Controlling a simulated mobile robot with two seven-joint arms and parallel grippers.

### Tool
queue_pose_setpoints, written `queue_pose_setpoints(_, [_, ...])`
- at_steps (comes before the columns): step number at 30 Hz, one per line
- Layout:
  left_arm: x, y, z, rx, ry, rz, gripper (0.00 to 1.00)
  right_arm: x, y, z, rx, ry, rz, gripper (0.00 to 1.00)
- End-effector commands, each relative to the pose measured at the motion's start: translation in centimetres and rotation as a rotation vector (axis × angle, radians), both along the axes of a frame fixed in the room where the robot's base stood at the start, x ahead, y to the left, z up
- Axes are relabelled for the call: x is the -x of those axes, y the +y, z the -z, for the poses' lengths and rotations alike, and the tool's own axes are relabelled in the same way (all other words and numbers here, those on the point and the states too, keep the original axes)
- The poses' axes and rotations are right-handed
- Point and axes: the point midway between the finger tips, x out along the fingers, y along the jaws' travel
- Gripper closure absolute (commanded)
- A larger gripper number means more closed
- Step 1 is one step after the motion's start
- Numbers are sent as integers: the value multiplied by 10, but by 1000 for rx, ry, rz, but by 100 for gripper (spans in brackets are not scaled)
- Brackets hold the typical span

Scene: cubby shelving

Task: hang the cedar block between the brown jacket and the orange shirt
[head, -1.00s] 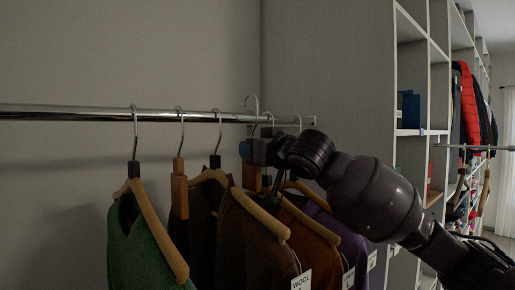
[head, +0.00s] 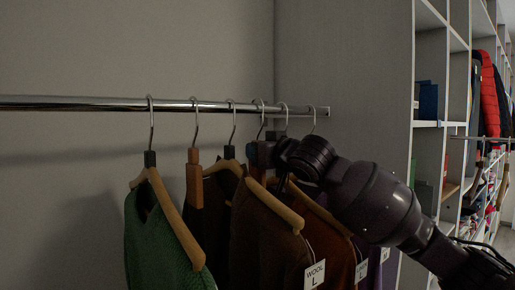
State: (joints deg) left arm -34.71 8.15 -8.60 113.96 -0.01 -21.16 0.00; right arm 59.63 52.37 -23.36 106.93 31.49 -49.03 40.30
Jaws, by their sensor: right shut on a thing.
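The brown jacket (head: 262,240) hangs from the rail on a wooden hanger. The orange shirt (head: 330,245) hangs to its right, partly covered by the jacket and my arm. My right gripper (head: 262,153) is just below the rail, between the hooks of these two garments, shut on the cedar block. My left gripper is not in view.
The chrome rail (head: 80,103) runs to a side panel. A green garment (head: 160,245) and another wooden block (head: 194,180) hang left of the jacket. A purple garment (head: 375,270) hangs right of the shirt. Shelving (head: 428,60) stands at right.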

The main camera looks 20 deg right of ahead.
Motion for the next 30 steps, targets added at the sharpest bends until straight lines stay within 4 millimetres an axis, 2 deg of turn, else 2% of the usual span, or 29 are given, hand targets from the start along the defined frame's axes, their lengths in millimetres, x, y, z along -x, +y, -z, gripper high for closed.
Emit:
queue_pose_setpoints(10, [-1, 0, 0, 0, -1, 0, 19, 0, 0, 1, 0, -1, 0, 100])
queue_pose_setpoints(11, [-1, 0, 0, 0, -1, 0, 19, 0, 0, 1, 0, -1, 0, 80])
queue_pose_setpoints(16, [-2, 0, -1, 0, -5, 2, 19, 0, 0, 1, 0, -1, 0, 54])
queue_pose_setpoints(25, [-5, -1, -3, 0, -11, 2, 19, 1, 0, 1, 0, 0, 0, 54])
queue_pose_setpoints(30, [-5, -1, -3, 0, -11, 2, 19, 13, -5, 2, 0, -1, -1, 54])
